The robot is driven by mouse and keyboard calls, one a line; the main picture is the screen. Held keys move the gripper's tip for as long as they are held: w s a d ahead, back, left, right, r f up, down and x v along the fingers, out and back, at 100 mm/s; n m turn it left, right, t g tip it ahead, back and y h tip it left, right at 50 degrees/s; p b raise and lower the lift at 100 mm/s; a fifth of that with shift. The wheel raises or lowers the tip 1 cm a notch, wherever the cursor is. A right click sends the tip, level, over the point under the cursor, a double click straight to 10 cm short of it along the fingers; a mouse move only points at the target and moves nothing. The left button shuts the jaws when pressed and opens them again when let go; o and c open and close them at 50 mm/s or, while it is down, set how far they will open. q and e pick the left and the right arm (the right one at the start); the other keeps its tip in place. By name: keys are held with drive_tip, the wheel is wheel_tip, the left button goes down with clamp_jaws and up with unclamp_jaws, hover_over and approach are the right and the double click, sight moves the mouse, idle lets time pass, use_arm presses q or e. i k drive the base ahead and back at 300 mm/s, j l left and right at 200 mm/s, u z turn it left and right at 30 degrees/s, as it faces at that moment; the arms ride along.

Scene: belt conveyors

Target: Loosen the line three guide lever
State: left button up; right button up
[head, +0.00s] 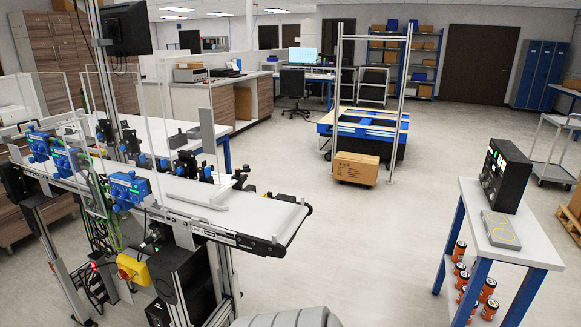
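A belt conveyor (255,215) runs from the left toward the middle, with its near belt end facing right. Blue clamp-like units (128,188) sit along its front side, and more (62,157) stand farther left. Dark brackets (187,164) with small blue parts line the belt's far side. The guide lever is too small to tell apart among these, and no line number can be read. Neither of my grippers is in view.
A yellow emergency-stop box (133,269) hangs below the conveyor. A white table with blue legs (487,230) stands at the right, carrying a black panel (505,175). A carton (355,168) sits near a blue-framed station (365,125). The floor between is clear.

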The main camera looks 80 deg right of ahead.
sight(238, 171)
drive_tip(key=z, duration=2.35)
